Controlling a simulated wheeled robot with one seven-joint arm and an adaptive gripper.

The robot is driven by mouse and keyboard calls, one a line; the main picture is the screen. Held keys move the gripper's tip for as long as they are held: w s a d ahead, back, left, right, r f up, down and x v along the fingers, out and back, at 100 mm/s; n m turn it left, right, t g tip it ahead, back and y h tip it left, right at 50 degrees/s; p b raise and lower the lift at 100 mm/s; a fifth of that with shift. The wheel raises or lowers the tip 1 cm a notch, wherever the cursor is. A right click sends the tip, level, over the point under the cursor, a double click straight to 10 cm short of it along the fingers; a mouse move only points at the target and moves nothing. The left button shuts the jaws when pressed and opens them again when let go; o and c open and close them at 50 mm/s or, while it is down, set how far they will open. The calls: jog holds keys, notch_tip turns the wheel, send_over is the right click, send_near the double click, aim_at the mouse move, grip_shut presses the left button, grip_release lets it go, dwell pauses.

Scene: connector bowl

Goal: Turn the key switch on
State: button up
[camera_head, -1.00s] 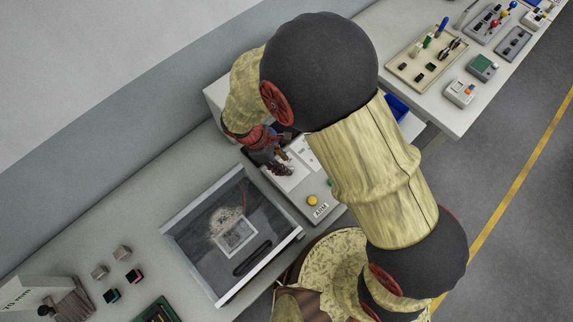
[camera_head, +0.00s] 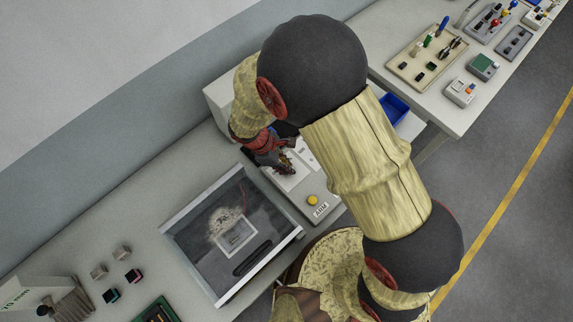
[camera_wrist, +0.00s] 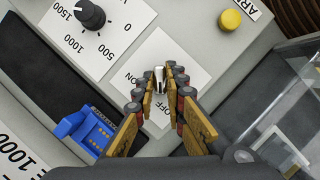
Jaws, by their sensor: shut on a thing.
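The key switch sits on a white label plate (camera_wrist: 172,55) marked ON, on a grey control panel (camera_head: 323,190). In the wrist view its silvery key (camera_wrist: 159,76) stands between the two fingertips of my gripper (camera_wrist: 160,88). The fingers are closed on the key from both sides and hide part of it and of the plate. In the head view my gripper (camera_head: 286,166) is down at the panel, and the key cannot be made out there.
The panel also has a black dial (camera_wrist: 90,15) with a number scale and a yellow button (camera_wrist: 230,20). A blue connector (camera_wrist: 85,130) lies beside the plate in the wrist view. A clear-topped tray (camera_head: 205,275) stands next to the panel.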

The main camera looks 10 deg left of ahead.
grip_shut()
jog(key=shift+m, duration=0.3)
jog(key=m+g+p, duration=0.1)
jog(key=m, duration=0.2)
jog(key=shift+w+g, duration=0.15)
jog(key=shift+g, duration=0.15)
jog(key=m, duration=0.2)
jog(key=m+g, duration=0.1)
jog(key=m, duration=0.2)
jog(key=shift+w+d+g+y+p, duration=0.1)
jog(key=shift+w+g+y+p, duration=0.05)
jog(key=shift+g+y+p, duration=0.2)
jog(key=m+y, duration=0.1)
jog(key=m, duration=0.1)
jog(key=m+g+y, duration=0.1)
jog(key=m, duration=0.2)
jog(key=shift+d+p, duration=0.15)
jog(key=shift+p, duration=0.2)
jog(key=shift+w+m+g+y, duration=0.15)
jog(key=shift+m+y, duration=0.2)
jog(key=shift+m, duration=0.75)
jog(key=shift+s+m+g+y, duration=0.1)
jog(key=shift+m+y, duration=0.2)
jog(key=shift+m, duration=0.8)
jog(key=o, duration=0.6)
grip_release()
